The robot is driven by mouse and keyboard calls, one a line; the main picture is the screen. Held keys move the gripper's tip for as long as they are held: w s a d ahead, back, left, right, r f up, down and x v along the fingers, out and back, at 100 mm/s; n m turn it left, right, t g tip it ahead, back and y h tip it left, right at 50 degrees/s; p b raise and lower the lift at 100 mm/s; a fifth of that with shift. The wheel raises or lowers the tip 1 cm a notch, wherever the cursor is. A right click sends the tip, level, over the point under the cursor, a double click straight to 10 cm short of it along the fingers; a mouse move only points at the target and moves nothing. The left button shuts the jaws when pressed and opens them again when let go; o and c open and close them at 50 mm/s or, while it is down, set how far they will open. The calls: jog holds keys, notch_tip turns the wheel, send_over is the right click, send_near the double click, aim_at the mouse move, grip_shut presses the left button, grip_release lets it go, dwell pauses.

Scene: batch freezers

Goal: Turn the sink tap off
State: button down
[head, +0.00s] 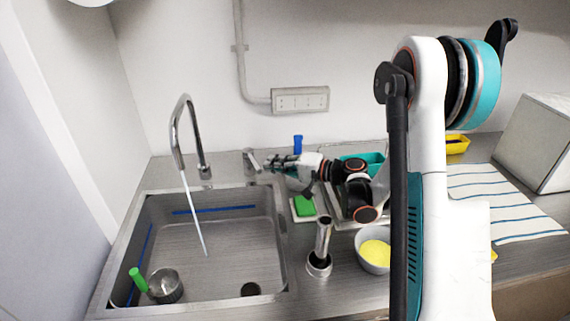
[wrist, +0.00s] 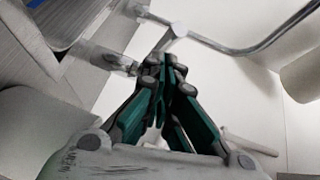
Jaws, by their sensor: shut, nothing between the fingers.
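The chrome gooseneck tap (head: 186,125) stands at the back of the sink (head: 280,215), and a stream of water (head: 194,215) runs from its spout into the basin. A separate metal lever (head: 252,160) stands on the counter to the right of the tap's base. My gripper (head: 268,163) is shut and empty, with its fingertips close beside this lever; I cannot tell whether they touch. In the wrist view the fingertips (wrist: 165,62) are together, and a shiny metal part (wrist: 108,58) lies just left of them.
A small pot (head: 166,286) with a green handle sits in the basin. Right of the sink are a green sponge (head: 304,206), a metal cylinder (head: 323,240) and a bowl (head: 362,250) with yellow contents. A blue bottle (head: 297,145) stands behind my gripper, below a wall socket (head: 300,100).

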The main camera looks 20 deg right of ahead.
jog(key=shift+a, duration=0.25)
jog(key=a, duration=0.1)
jog(key=a+b, duration=0.1)
jog(key=a, duration=0.1)
jog(key=shift+s+a, duration=0.1)
jog(key=shift+s, duration=0.25)
